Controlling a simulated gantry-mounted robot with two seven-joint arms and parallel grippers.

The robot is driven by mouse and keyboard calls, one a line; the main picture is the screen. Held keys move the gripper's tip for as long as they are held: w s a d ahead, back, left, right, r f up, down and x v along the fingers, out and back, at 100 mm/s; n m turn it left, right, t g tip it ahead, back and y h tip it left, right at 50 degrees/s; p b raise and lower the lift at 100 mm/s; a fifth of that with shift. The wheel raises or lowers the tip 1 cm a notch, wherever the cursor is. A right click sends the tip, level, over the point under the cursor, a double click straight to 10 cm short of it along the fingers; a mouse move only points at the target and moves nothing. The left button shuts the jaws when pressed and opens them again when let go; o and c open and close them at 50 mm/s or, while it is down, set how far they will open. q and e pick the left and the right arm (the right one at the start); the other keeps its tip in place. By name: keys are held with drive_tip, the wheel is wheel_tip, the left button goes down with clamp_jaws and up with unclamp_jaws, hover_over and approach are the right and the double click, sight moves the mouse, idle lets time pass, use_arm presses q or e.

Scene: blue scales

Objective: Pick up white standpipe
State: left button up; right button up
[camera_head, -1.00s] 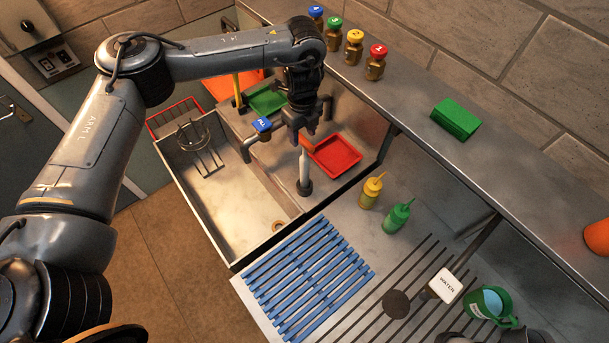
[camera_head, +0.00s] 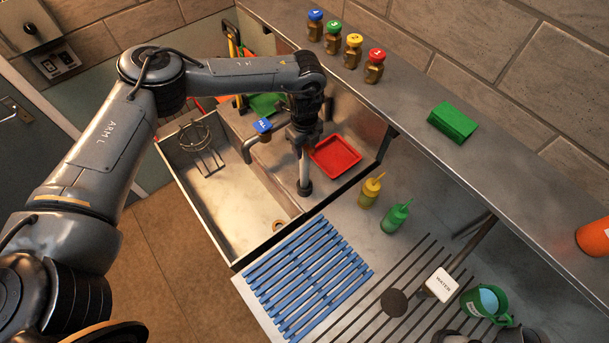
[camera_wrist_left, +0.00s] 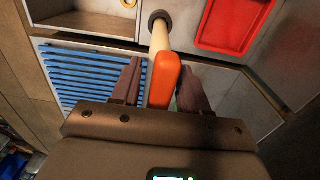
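My right gripper is not in view.
A red tray (camera_head: 336,156) lies beside the standpipe. A blue-capped tap (camera_head: 262,125) stands left of it. Yellow (camera_head: 371,190) and green (camera_head: 395,217) squeeze bottles stand to the right. A blue slatted rack (camera_head: 307,279) lies in front. A shelf (camera_head: 400,108) runs behind.

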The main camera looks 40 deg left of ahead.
use_arm(q)
clamp_jaws()
idle(1.2)
